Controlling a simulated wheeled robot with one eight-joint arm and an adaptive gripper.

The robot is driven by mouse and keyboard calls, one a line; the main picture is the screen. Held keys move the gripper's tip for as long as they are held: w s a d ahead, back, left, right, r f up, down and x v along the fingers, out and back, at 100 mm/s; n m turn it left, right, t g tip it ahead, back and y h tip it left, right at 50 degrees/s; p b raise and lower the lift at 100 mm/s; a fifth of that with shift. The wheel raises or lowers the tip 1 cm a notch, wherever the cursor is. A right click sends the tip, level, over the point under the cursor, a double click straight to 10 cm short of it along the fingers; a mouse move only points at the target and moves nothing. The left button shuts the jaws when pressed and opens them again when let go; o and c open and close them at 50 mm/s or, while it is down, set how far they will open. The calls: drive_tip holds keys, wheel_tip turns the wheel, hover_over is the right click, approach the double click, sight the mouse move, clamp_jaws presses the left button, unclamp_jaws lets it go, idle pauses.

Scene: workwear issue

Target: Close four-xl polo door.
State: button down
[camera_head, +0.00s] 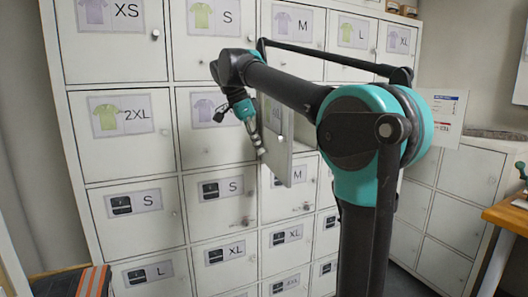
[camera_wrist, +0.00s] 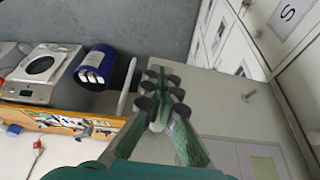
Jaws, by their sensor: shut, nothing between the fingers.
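A white locker door (camera_head: 277,168) stands swung out from the second row of the locker wall, right of the 2XL door (camera_head: 125,150). It carries a label with a pale purple shirt (camera_head: 272,112); its size text is not readable. My gripper (camera_head: 260,152) is shut and empty, beside the left edge of this door in the picture. In the wrist view, my gripper (camera_wrist: 165,100) is in front of a pale door panel (camera_wrist: 215,105) with a small knob (camera_wrist: 250,96) and part of a label. Whether the fingers touch the door cannot be told.
The locker wall (camera_head: 160,175) has several labelled doors, which look shut. More lockers (camera_head: 452,205) stand at the right, near a wooden table (camera_head: 508,215). The wrist view shows a counter with a grey device (camera_wrist: 42,72) and a blue container (camera_wrist: 96,68).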

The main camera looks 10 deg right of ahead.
approach(285, 180)
wheel_tip(285, 180, down, 4)
drive_tip(key=a, duration=0.2)
drive_tip(key=shift+d, duration=1.65)
drive_tip(key=shift+d, duration=0.15)
